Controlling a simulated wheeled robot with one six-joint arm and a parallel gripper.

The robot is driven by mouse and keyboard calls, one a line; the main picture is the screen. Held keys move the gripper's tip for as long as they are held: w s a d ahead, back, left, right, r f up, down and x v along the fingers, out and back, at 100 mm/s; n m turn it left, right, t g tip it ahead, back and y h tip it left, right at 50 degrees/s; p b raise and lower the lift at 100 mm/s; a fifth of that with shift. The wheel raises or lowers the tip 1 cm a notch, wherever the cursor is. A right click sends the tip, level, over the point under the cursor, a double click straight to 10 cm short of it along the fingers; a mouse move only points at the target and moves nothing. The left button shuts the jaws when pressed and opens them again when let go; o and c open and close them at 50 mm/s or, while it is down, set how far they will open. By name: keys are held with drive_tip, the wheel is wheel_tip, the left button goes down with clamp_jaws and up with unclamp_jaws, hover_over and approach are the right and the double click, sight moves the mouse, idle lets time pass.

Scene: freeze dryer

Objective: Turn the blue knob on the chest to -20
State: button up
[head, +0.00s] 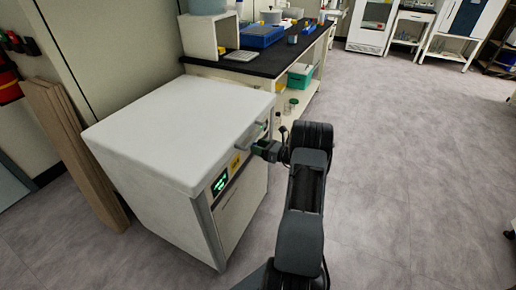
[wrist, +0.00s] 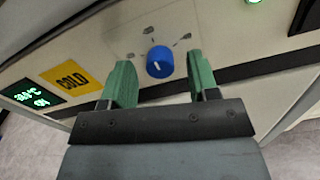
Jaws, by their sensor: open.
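The blue knob (wrist: 160,62) is on the front panel of the white chest (head: 180,125). It has a white pointer line and small dark marks printed around it. The marks are too small to read. My gripper (wrist: 160,84) is open, with one green finger to the left of the knob and one to the right. The fingers appear apart from the knob, and the depth gap cannot be told. In the head view my gripper (head: 262,148) is at the chest's front panel, and the knob is hidden there.
A yellow COLD label (wrist: 72,79) and a green-lit display (wrist: 32,97) are left of the knob. A handle (head: 255,136) sticks out near the chest's top edge. A dark-topped bench (head: 265,62) stands behind. The floor to the right is clear.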

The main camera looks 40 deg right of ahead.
drive_tip(key=shift+w+a, duration=0.1)
drive_tip(key=shift+w, duration=0.15)
drive_tip(key=c, duration=0.9)
